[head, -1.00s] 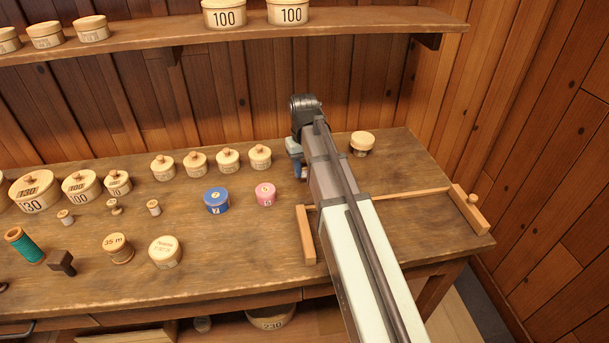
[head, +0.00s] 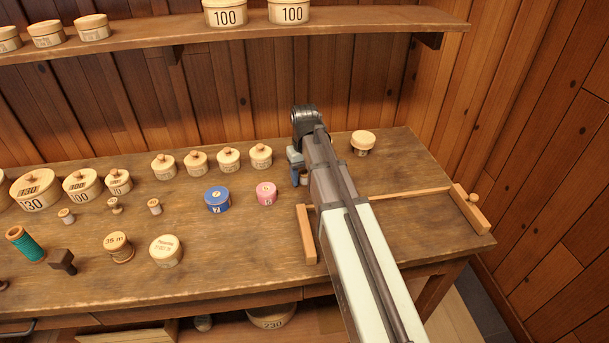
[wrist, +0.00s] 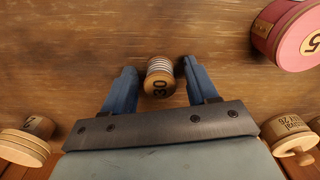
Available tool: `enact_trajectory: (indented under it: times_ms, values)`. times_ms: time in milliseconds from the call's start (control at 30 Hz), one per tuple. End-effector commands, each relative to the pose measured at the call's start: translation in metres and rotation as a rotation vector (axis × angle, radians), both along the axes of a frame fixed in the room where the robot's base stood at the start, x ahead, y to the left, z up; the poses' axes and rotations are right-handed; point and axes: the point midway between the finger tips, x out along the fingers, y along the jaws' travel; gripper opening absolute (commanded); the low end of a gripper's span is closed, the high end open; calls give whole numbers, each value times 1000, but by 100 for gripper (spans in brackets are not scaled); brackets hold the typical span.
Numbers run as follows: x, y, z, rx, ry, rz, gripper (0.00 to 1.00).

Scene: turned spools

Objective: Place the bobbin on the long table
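My gripper (wrist: 158,84) is open, with a narrow gap on each side of the bobbin. In the head view my gripper (head: 298,176) is low over the long table (head: 225,255), right of the pink round box. There the arm hides the bobbin, or it is too small to tell. In the wrist view the bobbin appears to be on the wooden tabletop, though contact is not clear.
A pink box (head: 266,194) and a blue box (head: 217,199) are left of the gripper. A lidded pot (head: 363,143) is behind right. A wooden bar frame (head: 306,234) lies under the arm. Several pots and spools fill the left side; a shelf (head: 345,22) runs above.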

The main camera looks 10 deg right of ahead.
Motion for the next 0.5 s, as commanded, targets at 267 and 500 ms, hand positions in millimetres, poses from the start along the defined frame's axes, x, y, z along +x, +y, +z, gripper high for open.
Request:
enact_trajectory:
  times_ms: [267, 500]
  values:
    - [0, 0, 2, 0, 0, 0, 58]
    - [1, 0, 25, 0, -2, 0, 58]
